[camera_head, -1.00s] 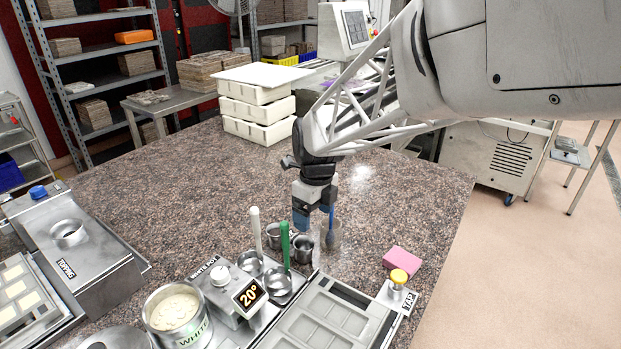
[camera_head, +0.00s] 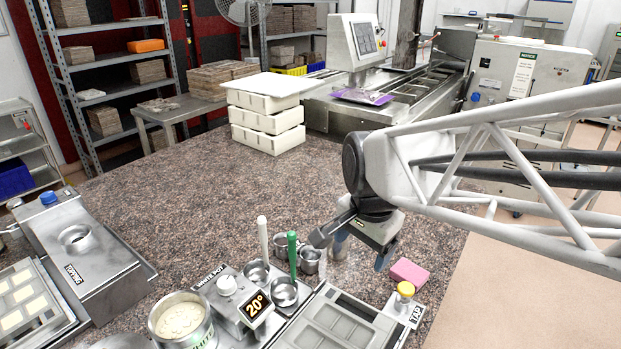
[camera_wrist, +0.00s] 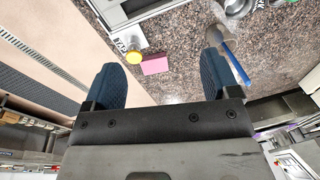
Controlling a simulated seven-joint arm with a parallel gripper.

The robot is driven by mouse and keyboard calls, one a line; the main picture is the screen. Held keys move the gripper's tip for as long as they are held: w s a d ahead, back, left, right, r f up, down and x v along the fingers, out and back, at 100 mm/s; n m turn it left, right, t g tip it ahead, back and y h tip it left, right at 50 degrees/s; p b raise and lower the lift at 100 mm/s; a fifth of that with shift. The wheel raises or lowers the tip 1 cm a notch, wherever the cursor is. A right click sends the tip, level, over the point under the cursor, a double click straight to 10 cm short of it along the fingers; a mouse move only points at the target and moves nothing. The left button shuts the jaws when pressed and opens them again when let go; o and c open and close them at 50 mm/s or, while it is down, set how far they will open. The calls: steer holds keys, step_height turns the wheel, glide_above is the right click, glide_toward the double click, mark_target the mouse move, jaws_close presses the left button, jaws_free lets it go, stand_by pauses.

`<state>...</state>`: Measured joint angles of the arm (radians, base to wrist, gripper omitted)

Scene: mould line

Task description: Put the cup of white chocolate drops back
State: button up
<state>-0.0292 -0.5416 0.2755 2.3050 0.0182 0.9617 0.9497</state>
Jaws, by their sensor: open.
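My gripper (camera_head: 358,252) is open, tilted, and low over the counter by the small metal cups. In the wrist view its two fingers (camera_wrist: 163,65) stand wide apart with nothing held between them. Two small metal cups (camera_head: 310,260) (camera_head: 280,243) stand just left of it in the head view. I cannot make out white drops in either, so I cannot tell which is the cup of white chocolate drops. A metal pot labelled white (camera_head: 183,322) holds a pale mass at the front. Cup rims also show at the top of the wrist view (camera_wrist: 236,8).
Two ladles with white (camera_head: 262,238) and green (camera_head: 292,254) handles stand near the cups. A pink block (camera_head: 409,272) and yellow-knobbed tap (camera_head: 405,289) lie right.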

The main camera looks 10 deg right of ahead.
steer(key=s+d+n+t, duration=0.1)
steer(key=s+n, duration=0.8)
steer(key=n, duration=0.1)
steer(key=shift+s+d, duration=0.15)
steer(key=shift+d, duration=0.25)
